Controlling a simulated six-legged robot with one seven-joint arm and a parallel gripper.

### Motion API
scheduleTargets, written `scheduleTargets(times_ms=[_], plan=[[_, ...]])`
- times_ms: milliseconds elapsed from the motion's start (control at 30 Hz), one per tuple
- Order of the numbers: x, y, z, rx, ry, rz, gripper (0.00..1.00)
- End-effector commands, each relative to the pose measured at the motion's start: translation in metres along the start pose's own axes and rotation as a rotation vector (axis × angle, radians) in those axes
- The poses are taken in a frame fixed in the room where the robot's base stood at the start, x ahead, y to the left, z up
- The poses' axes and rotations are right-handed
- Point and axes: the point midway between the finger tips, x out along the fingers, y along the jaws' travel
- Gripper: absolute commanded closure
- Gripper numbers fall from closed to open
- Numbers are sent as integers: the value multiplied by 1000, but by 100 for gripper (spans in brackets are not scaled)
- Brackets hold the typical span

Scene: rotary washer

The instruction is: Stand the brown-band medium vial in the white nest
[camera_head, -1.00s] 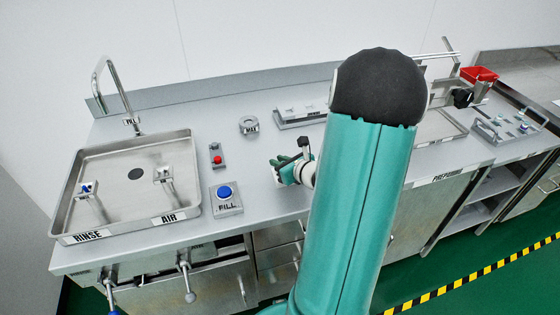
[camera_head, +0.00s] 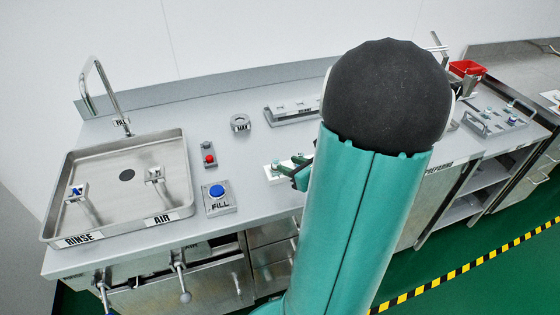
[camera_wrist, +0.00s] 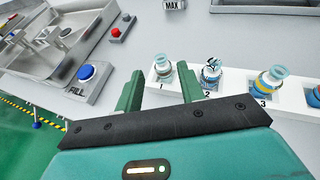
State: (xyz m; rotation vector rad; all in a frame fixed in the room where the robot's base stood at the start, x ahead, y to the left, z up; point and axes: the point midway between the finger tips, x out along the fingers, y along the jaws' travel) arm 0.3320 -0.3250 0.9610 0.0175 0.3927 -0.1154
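A white numbered rack (camera_wrist: 233,86) lies ahead of my gripper in the wrist view, and part of it shows in the head view (camera_head: 272,172). A small clear vial (camera_wrist: 162,70) stands at its left end, in line with the gap between my fingers. A blue-banded vial (camera_wrist: 211,74) stands at 2, and a wider vial with yellowish and blue bands (camera_wrist: 270,80) at 3. Another vial (camera_wrist: 315,96) is cut off at the right edge. I cannot tell which one has the brown band. My gripper (camera_wrist: 158,86) is open; I see no vial gripped.
The fill button (camera_wrist: 92,76) and the sink (camera_wrist: 60,40) are to the left. A red button (camera_head: 209,159), a MAX-marked ring (camera_head: 240,123) and a grey rack (camera_head: 292,111) stand behind. My arm hides the bench's middle in the head view.

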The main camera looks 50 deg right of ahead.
Motion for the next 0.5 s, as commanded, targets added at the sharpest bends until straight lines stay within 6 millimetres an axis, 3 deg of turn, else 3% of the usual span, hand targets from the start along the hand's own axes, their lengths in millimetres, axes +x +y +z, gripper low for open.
scheduleTargets(times_ms=[200,400,500], plan=[[-24,0,0,0,0,0,61],[-25,1,1,-5,1,5,61],[-20,17,10,-71,8,55,61]])
